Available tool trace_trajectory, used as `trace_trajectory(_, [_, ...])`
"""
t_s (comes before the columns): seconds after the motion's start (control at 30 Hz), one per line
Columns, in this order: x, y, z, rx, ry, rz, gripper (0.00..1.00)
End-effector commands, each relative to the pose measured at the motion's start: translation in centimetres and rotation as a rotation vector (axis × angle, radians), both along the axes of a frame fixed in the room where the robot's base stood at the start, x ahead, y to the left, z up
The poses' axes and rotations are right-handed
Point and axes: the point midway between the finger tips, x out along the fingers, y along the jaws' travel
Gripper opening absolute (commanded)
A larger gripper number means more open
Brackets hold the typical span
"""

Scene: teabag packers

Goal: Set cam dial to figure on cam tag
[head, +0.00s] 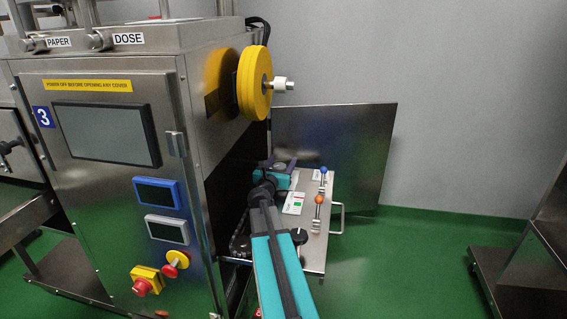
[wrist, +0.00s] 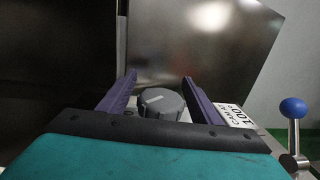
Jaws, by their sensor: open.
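The cam dial (wrist: 163,106) is a grey ribbed knob with a pale pointer line on its top, slanting slightly across it. My gripper (wrist: 160,82) is open, with one purple finger on each side of the dial. The dial sits between the fingers, and no clear contact shows. The cam tag (wrist: 237,115) is a white plate just right of the right finger. It is seen turned round and partly hidden, and its figure looks like 100. In the head view my gripper (head: 281,164) is over the far part of the side shelf, largely covering the dial.
A blue-knobbed lever (wrist: 293,110) stands right of the tag. An orange-knobbed lever (head: 318,201) and a white card (head: 294,203) are nearer on the steel shelf (head: 314,255). The machine cabinet (head: 110,190) stands close left. A steel panel (head: 345,150) rises behind.

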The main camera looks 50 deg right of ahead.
Motion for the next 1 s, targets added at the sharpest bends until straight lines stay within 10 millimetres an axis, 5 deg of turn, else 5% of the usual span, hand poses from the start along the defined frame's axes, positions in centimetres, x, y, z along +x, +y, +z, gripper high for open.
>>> trace_trajectory(0.13, [0.0, 0.0, 0.0, 0.0, 0.0, 0.0, 0.55])
trace_trajectory(0.37, [0.0, 0.1, 0.0, 0.0, 0.0, 0.001, 0.17])
trace_trajectory(0.4, [0.2, -1.3, 0.0, 0.0, 0.0, -0.002, 0.17])
trace_trajectory(1.0, [-0.1, 0.1, 0.2, 0.002, 0.001, -0.105, 0.17])
